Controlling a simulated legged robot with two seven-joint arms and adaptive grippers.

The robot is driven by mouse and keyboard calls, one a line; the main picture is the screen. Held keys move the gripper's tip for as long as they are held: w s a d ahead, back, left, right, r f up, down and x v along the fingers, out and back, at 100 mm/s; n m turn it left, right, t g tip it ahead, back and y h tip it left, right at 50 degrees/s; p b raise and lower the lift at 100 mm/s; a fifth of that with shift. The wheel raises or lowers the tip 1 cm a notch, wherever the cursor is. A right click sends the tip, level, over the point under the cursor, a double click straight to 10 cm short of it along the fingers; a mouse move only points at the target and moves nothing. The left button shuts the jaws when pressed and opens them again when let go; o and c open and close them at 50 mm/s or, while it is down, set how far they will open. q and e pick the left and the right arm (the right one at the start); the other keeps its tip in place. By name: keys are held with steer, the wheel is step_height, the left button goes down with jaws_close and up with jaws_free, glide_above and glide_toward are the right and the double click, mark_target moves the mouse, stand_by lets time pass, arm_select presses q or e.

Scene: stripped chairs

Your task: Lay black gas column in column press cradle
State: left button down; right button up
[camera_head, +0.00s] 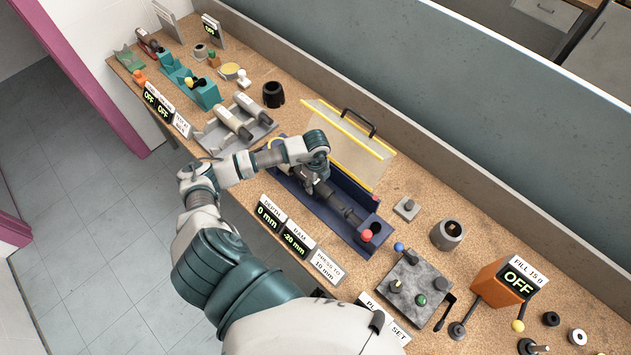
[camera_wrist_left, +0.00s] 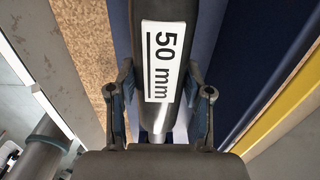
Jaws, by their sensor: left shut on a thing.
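The black gas column (camera_wrist_left: 163,62) fills the middle of the left wrist view and carries a white "50 mm" label. My left gripper (camera_head: 318,184) is shut on it, one finger on each side. In the head view the gripper is over the blue column press cradle (camera_head: 361,242), with the column roughly in line with its long trough. Blue cradle walls (camera_wrist_left: 225,50) show beside the column in the wrist view. I cannot tell whether the column touches the cradle floor. My right gripper is not in view.
A yellow-edged guard (camera_head: 345,150) stands raised behind the press. A red knob (camera_head: 367,235) is at its near right end. A grey rack with two light cylinders (camera_head: 234,122) lies to the left. Signs reading depth and ram (camera_head: 283,231) stand along the front edge.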

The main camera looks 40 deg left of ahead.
arm_select(q)
steer(key=shift+c, duration=2)
jaws_free()
steer(key=shift+f, duration=0.1)
step_height(320, 180, up, 12)
steer(key=shift+f, duration=0.1)
